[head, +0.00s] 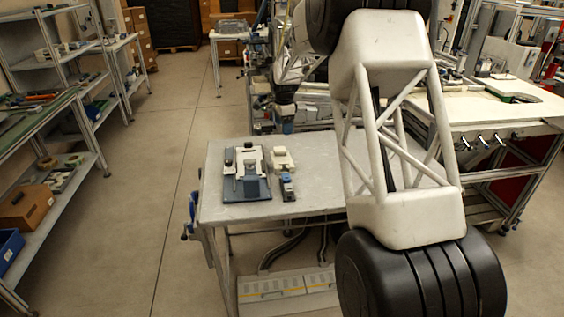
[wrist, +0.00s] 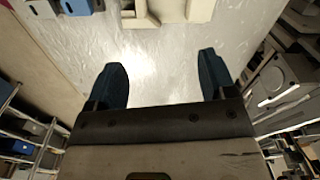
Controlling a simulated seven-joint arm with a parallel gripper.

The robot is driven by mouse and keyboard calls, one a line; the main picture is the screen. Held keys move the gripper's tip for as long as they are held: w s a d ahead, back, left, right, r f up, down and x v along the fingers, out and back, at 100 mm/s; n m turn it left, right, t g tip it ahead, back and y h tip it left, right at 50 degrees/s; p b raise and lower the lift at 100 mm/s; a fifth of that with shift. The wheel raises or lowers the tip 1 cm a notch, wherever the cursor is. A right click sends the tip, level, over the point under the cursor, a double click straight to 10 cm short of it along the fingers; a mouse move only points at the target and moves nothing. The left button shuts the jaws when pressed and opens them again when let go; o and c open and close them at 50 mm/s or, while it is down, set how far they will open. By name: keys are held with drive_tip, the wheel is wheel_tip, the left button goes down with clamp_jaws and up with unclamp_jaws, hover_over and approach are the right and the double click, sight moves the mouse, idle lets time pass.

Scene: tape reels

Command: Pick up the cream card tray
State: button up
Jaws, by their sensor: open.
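The cream card tray (head: 283,161) lies on the grey table (head: 225,211), just right of a blue-grey fixture. A cream, open-topped piece (wrist: 143,22) shows at the top edge of the wrist view, partly cut off; it looks like the tray. My gripper (wrist: 166,80) is open, its two blue fingers wide apart with nothing between them. In the wrist view the cream piece is beyond the fingertips, apart from them. In the head view my gripper (head: 286,127) seems to be small near the table's far edge; its fingers are unclear there.
A blue-grey fixture (head: 258,188) with a white plate stands left of the tray. A small blue-grey part (head: 288,188) sits just in front of the tray. Another cream block (wrist: 200,11) is at the wrist view's top edge. The table's front left is bare. My arm hides its right side.

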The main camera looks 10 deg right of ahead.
drive_tip(key=m, duration=0.2)
hover_over(280, 149)
wheel_tip(280, 149, down, 8)
drive_tip(key=shift+s+a+f, duration=0.1)
drive_tip(key=shift+s, duration=0.05)
drive_tip(key=shift+f, duration=1.25)
drive_tip(key=shift+f, duration=0.1)
drive_tip(key=shift+f, duration=2.5)
drive_tip(key=shift+c, duration=0.3)
drive_tip(key=c, duration=1)
drive_tip(key=shift+r, duration=0.15)
drive_tip(key=shift+c, duration=0.2)
